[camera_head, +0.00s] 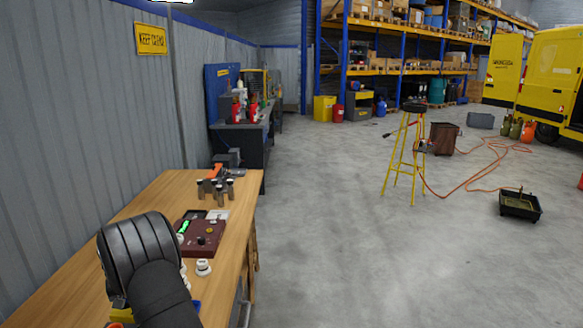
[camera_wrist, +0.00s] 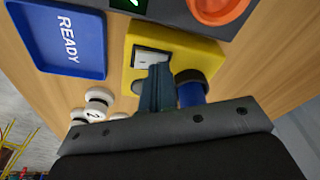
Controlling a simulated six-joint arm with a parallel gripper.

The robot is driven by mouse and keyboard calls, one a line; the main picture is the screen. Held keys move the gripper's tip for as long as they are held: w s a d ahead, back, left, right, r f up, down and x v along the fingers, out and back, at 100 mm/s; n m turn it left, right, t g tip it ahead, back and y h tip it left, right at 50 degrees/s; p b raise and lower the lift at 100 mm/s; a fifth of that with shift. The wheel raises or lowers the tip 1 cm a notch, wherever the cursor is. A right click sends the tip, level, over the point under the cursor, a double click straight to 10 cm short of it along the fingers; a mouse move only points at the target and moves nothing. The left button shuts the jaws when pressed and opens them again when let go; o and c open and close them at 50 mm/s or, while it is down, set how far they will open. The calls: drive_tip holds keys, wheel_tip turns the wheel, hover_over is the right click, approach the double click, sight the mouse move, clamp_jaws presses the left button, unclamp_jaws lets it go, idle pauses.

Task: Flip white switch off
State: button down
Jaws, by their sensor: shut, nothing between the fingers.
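In the wrist view, the white switch (camera_wrist: 151,58) is a rocker set in a yellow box (camera_wrist: 204,50). My gripper (camera_wrist: 157,72) is shut and empty, its fingertips right at the lower edge of the switch. I cannot tell whether they touch it. The fingers hide part of the switch's lower side and the box face below it. A blue cylinder with a dark collar (camera_wrist: 190,92) stands on the box just right of the fingers. In the head view my black wrist covers this spot, and the switch is hidden there.
A blue READY tray (camera_wrist: 64,36) lies left of the box; white numbered pieces (camera_wrist: 97,104) are below it. An orange round part (camera_wrist: 218,8) is above. In the head view, a maroon panel (camera_head: 203,240) and metal cylinders (camera_head: 214,190) stand on the wooden bench (camera_head: 150,196).

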wheel_tip(320, 180, up, 7)
idle(0.8)
drive_tip(key=shift+f, duration=0.15)
wheel_tip(320, 180, down, 7)
drive_tip(key=shift+r, duration=0.1)
idle(0.4)
drive_tip(key=shift+r, duration=0.1)
